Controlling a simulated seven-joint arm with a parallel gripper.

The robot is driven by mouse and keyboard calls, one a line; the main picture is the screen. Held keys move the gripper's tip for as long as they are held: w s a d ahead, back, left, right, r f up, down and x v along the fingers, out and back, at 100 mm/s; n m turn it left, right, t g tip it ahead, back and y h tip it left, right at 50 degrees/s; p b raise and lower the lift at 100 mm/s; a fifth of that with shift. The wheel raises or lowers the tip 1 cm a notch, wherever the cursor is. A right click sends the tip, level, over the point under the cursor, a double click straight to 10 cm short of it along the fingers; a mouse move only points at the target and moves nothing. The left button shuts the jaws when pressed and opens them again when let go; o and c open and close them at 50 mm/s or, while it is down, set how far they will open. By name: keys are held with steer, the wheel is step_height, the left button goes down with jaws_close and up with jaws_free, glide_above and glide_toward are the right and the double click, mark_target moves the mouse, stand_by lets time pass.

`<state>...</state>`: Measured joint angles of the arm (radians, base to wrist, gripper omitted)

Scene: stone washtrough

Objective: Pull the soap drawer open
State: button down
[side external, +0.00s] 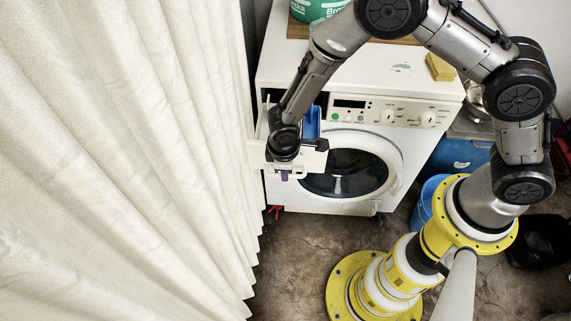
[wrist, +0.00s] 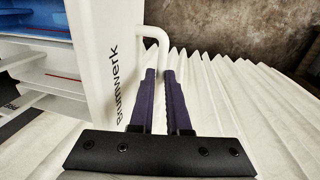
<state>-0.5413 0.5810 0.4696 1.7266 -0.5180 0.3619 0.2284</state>
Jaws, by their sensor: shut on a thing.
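The white soap drawer (side external: 314,160) stands out from the upper left of the washing machine (side external: 375,115), with a blue compartment inside. In the wrist view the drawer front (wrist: 98,55) carries dark lettering, and its open compartments (wrist: 45,65) show at the left, one of them blue. A white bar handle (wrist: 151,32) bends out from the front. My gripper (side external: 285,175) is at the drawer front; its dark purple fingers (wrist: 160,73) are shut on the handle, hiding part of it. The drawer's rear end is hidden by my arm in the side view.
A pale pleated curtain (side external: 130,150) hangs close to the left of the drawer and my gripper. The round door (side external: 350,172) is below the drawer. A yellow sponge (side external: 440,67) and a green tub (side external: 315,9) are on top. Bare floor (side external: 310,245) lies in front.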

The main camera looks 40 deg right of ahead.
steer(key=c, duration=0.9)
jaws_free()
steer(key=shift+r, duration=0.15)
steer(key=r, duration=0.4)
steer(key=s+a+r, duration=0.1)
steer(key=r, duration=0.8)
steer(key=shift+s+a+r, duration=0.2)
steer(key=shift+s+a, duration=0.2)
